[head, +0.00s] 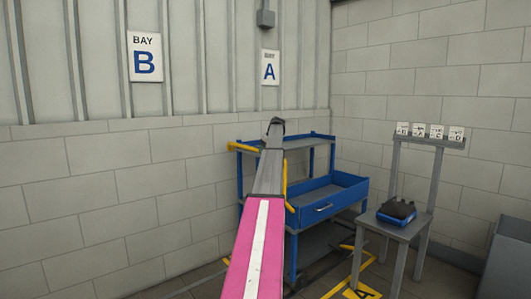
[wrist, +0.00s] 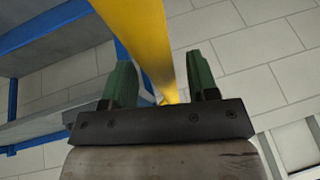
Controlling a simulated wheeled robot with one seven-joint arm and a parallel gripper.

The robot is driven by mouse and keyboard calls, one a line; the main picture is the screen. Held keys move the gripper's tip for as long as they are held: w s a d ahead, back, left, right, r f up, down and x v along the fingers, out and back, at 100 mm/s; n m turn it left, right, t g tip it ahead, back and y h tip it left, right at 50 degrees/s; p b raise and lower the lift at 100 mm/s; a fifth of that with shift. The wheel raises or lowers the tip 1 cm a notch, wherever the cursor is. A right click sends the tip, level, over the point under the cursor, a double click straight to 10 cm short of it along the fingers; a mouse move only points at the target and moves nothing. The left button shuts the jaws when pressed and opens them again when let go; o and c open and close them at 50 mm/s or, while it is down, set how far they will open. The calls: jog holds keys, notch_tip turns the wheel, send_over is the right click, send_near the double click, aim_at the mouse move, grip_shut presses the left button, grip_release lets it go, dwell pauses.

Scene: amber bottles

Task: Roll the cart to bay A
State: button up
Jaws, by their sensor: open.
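In the wrist view the yellow handle bar (wrist: 146,38) runs between the two green fingers of my gripper (wrist: 160,58). The fingers are open, with gaps visible beside the bar. A yellow floor plate marked A (head: 361,291) lies in front of the cart, near yellow floor lines.
The bay B sign (head: 145,57) hangs on the wall to the left. A grey stand (head: 398,228) with a black and blue item (head: 396,212) and several lettered cards is close to the cart's right. A grey box (head: 508,262) is at the far right.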

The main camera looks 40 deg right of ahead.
jog(key=shift+r, duration=0.1)
jog(key=v, duration=1)
jog(key=shift+s+r, duration=0.15)
jog(key=shift+r, duration=0.1)
jog(key=shift+f, duration=0.1)
